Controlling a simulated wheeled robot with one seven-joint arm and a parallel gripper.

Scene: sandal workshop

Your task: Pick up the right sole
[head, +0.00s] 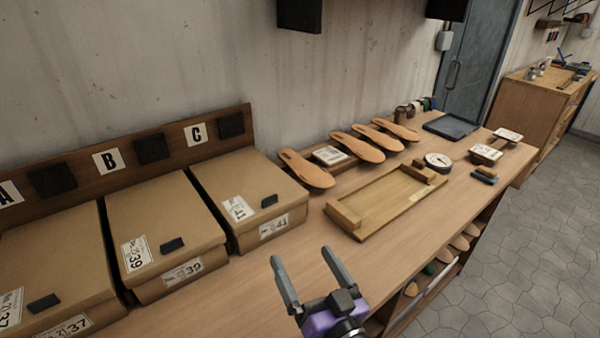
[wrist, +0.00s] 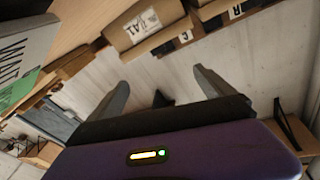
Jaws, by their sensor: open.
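Several tan soles rest in a row along the back of the workbench. The nearest sole (head: 306,170) lies left of a small labelled box, and a second sole (head: 358,147), a third sole (head: 381,134) and another sole (head: 396,129) lie further right. I cannot tell from the pictures which is the right one. My gripper (head: 303,257) is open and empty above the front of the bench, in front of the cardboard boxes and well apart from the soles. In the wrist view its two fingers (wrist: 161,80) are spread with nothing between them.
Cardboard boxes (head: 165,222) stand at the left under letter signs. A wooden tray (head: 385,205) lies mid-bench. A round dial (head: 438,161), a dark blue tray (head: 452,124) and brushes (head: 484,175) are beyond it. The bench between the boxes and wooden tray is clear.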

